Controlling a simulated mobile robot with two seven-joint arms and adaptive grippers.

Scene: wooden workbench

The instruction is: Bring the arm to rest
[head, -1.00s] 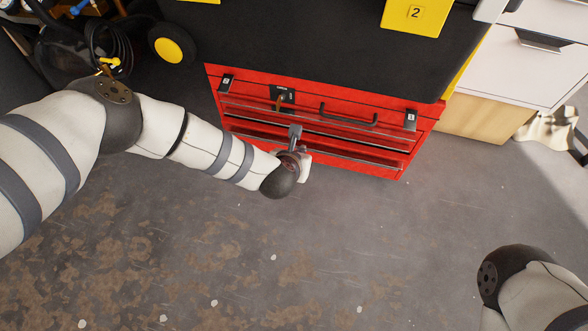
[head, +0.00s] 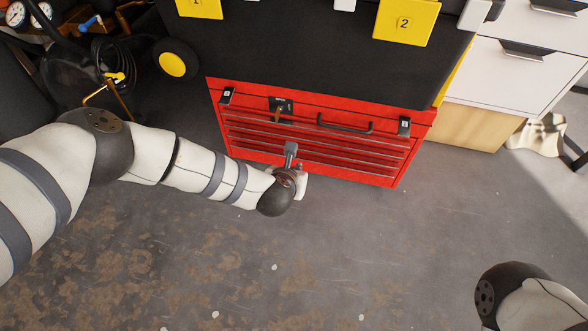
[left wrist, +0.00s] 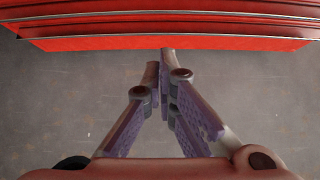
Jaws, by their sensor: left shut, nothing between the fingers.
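My left arm (head: 205,168) reaches in from the left in the head view, over the floor. Its gripper (head: 290,150) is at the front of the red tool chest (head: 385,178), overlapping the drawer fronts in this view. In the left wrist view the gripper (left wrist: 163,58) is shut with its fingertips together and nothing between them. The chest's lower edge lies beyond the fingertips there, with grey floor below. My right arm (head: 535,300) shows only in part at the lower right of the head view. Its gripper is out of frame.
A black worktop (head: 310,45) with yellow numbered bins (head: 407,20) stands above the chest. A compressor with a yellow-hubbed wheel (head: 172,64) is at the upper left. White drawers (head: 525,65) are at the right. The concrete floor (head: 370,250) in front is clear.

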